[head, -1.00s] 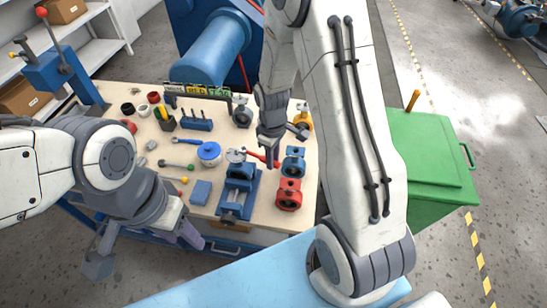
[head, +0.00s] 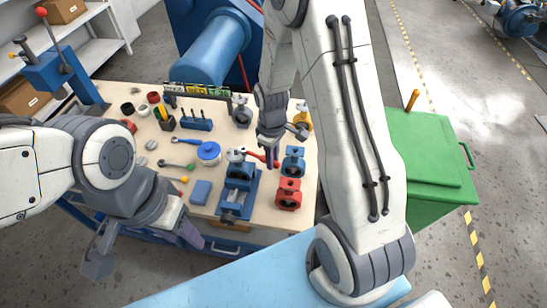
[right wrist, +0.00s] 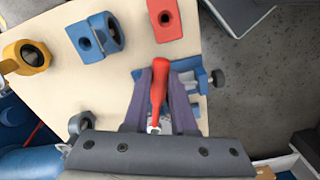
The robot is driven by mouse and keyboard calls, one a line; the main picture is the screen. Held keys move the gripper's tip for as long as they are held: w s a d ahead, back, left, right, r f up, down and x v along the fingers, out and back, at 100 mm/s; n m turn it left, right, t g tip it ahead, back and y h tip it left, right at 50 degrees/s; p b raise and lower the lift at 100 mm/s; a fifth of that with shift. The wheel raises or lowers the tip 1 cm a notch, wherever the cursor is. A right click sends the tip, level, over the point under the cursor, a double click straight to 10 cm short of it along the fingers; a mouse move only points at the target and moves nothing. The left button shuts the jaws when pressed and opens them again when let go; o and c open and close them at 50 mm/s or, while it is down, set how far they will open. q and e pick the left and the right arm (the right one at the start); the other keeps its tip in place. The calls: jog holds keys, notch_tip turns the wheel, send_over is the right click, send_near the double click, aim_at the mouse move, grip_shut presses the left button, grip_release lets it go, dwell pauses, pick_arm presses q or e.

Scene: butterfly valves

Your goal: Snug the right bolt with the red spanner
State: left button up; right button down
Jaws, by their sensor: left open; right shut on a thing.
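My right gripper (head: 271,158) is shut on the red spanner (head: 256,155) above the right part of the bench. In the right wrist view the red spanner (right wrist: 158,85) lies lengthwise between the two fingers, its metal end toward the palm. A blue vise (head: 238,192) stands just in front of the spanner and shows partly behind the fingers in the wrist view (right wrist: 203,78). A silvery round part (head: 235,155) is at the vise's far end. I cannot make out the right bolt. My left gripper (head: 145,250) is open and empty, in front of the bench's near left edge.
A blue block (head: 293,160) and a red block (head: 289,194) stand right of the vise, with a yellow ring part (head: 303,120) behind. A green cabinet (head: 425,165) stands beyond my right arm.

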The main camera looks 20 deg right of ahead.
jog(key=shift+f+b, duration=0.3)
jog(key=shift+f, duration=0.3)
dwell(1.6)
jog(key=shift+s+a, duration=0.1)
jog(key=shift+s+a+m, duration=0.25)
jog(key=shift+a+m, duration=0.2)
jog(key=shift+m, duration=0.2)
jog(key=shift+s+a+m, duration=0.25)
jog(key=shift+a+m, duration=0.2)
jog(key=shift+m, duration=0.2)
jog(key=shift+s+a+m, duration=0.15)
jog(key=shift+a+m, duration=0.35)
jog(key=shift+m, duration=0.05)
jog(key=shift+s+a+m, duration=0.15)
jog(key=shift+a+m, duration=0.35)
jog(key=shift+m, duration=0.05)
jog(key=shift+a, duration=0.1)
jog(key=shift+a+m+p, duration=0.45)
jog(key=shift+a+m, duration=1.6)
jog(key=shift+m, duration=0.35)
